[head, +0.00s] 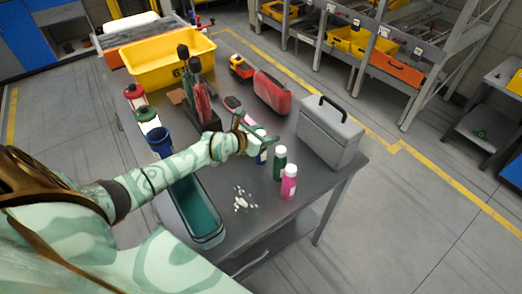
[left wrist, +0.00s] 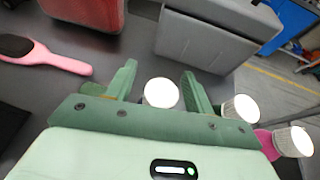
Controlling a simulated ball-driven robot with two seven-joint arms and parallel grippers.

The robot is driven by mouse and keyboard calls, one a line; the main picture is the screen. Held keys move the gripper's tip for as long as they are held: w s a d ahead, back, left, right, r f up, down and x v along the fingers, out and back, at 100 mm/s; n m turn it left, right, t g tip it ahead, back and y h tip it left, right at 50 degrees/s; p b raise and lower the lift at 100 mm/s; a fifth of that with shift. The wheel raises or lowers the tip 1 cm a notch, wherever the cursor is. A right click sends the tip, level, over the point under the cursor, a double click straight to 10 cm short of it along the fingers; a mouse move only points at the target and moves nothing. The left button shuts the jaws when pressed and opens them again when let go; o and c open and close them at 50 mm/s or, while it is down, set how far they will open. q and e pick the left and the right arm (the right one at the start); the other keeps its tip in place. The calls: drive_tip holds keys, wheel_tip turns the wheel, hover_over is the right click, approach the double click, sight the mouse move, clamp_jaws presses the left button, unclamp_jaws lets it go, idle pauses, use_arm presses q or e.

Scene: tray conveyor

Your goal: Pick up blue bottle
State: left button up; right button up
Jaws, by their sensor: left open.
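The blue bottle (head: 262,156) with a white cap stands on the table, partly hidden behind my left gripper (head: 258,138) in the head view. In the left wrist view, a white cap (left wrist: 161,93) shows between the two open green fingers of my left gripper (left wrist: 160,85); the body below it is hidden. A green bottle (head: 279,165) with a white cap stands to its right, and a pink bottle (head: 289,184) with a white cap stands nearer the table's front right. My right gripper is not in view.
A grey toolbox (head: 330,135) stands right of the bottles. A red case (head: 272,92), a yellow bin (head: 150,66) and a pink-handled brush (left wrist: 45,58) are also on the table. A teal-lined tray (head: 209,232) and white scraps (head: 242,202) lie nearer me.

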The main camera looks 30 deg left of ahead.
use_arm(q)
drive_tip(key=shift+s+r, duration=0.1)
drive_tip(key=shift+s, duration=0.05)
drive_tip(key=c, duration=0.3)
clamp_jaws()
